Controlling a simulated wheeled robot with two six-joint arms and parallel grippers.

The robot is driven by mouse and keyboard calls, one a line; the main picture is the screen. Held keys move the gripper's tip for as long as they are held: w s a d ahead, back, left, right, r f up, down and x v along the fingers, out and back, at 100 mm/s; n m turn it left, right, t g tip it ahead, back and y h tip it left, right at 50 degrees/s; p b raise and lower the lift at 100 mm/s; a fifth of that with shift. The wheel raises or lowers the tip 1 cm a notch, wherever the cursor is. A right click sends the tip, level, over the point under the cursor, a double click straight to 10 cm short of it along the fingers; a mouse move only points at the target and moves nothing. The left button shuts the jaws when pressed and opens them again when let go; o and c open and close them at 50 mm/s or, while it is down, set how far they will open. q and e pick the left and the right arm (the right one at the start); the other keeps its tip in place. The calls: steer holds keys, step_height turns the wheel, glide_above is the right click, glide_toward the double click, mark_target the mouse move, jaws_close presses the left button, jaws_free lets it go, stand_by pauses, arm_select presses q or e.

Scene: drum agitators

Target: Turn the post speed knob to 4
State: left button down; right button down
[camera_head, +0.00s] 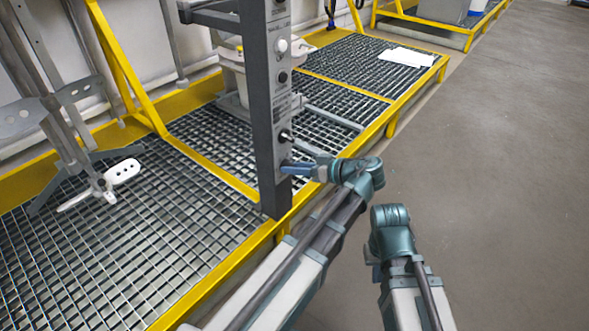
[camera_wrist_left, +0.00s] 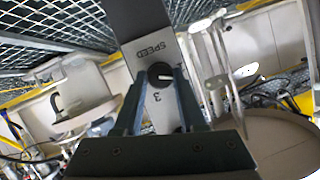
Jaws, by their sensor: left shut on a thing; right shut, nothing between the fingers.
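The dark grey post (camera_head: 268,110) stands upright on the grated platform and carries several knobs down its face. In the left wrist view, the round black speed knob (camera_wrist_left: 158,72) sits below the word SPEED, and a 3 is printed beside it. Its white pointer mark aims to the right in that picture, not at the 3. My left gripper (camera_head: 290,160) is at the lower part of the post. In the left wrist view its fingers (camera_wrist_left: 159,82) are shut on the knob from both sides. My right arm shows at lower right, but its fingers are not seen.
A white knob (camera_head: 281,45) and a black knob (camera_head: 283,77) are higher on the post. A pale bin (camera_head: 232,75) stands behind it. The grey floor (camera_head: 490,200) at right is clear.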

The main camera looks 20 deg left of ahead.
arm_select(q)
steer(key=shift+m+g, duration=0.3)
steer(key=shift+m, duration=0.3)
arm_select(e)
steer(key=shift+f, duration=0.35)
arm_select(q)
steer(key=c, duration=0.5)
jaws_free()
